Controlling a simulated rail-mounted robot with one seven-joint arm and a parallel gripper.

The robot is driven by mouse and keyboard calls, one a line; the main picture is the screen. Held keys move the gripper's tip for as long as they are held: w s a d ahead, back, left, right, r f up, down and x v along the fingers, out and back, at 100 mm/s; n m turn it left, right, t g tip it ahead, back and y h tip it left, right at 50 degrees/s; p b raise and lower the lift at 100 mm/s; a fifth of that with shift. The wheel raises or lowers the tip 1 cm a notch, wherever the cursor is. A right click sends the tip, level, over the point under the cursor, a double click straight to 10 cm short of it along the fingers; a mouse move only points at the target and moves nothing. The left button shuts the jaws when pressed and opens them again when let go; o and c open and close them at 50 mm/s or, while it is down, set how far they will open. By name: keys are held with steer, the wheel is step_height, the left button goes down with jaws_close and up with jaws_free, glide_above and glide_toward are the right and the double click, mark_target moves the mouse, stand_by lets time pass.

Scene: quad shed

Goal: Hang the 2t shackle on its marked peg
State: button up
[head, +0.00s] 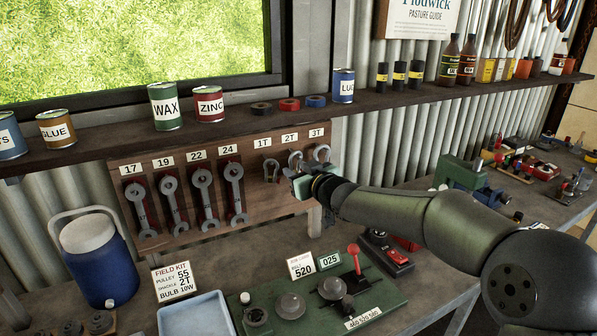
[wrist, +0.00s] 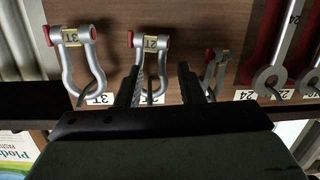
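The 2T shackle (wrist: 162,66), grey with a red pin end and a yellow tag, hangs on the wooden board at the 2T label (wrist: 152,99). In the inverted wrist view its bow is around the peg by that label. It shows partly in the head view (head: 295,158), behind my gripper (head: 297,176). My gripper (wrist: 161,86) is open, its fingers apart near the 2T shackle. The left finger overlaps the shackle's edge in view; the right finger is clear of it. I cannot tell whether the left one touches it.
The 3T shackle (wrist: 67,65) and 1T shackle (wrist: 216,70) hang on either side. Wrenches (head: 204,196) hang left of them. A shelf (head: 240,126) with cans runs above. A card (head: 174,282), blue tray (head: 196,315) and green lever panel (head: 375,292) are on the bench below.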

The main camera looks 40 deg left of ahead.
steer(key=shift+d, duration=0.1)
steer(key=b+v, duration=0.3)
steer(key=v, duration=1.4)
steer(key=w+d+f+m+t+h, duration=0.2)
steer(key=d+f+h, duration=0.1)
steer(key=d, duration=0.4)
steer(key=w+d+f+m+t+h, duration=0.2)
steer(key=w+d+h, duration=0.15)
steer(key=d, duration=0.35)
steer(key=s+d+f+m+g+h, duration=0.1)
steer(key=s+d+f+m+h, duration=0.2)
steer(key=d, duration=0.6)
steer(key=s+d+f+m+g+h, duration=0.1)
steer(key=d+f+m+h, duration=0.2)
steer(key=d, duration=0.5)
steer(key=s+d+f+m+g, duration=0.1)
steer(key=s+d+f+g, duration=0.1)
steer(key=s+d, duration=0.2)
steer(key=s+d+f+m+g+h, duration=0.1)
steer(key=s+d+f+m+g, duration=0.1)
steer(key=s, duration=0.8)
steer(key=s+d+f+m+g+h, duration=0.1)
steer(key=s+d+f+g, duration=0.2)
steer(key=s+d, duration=0.3)
steer(key=shift+s+f+g, duration=0.3)
steer(key=shift+s+g, duration=0.1)
steer(key=shift+s, duration=0.4)
steer(key=shift+d+h, duration=0.1)
steer(key=shift+h, duration=0.15)
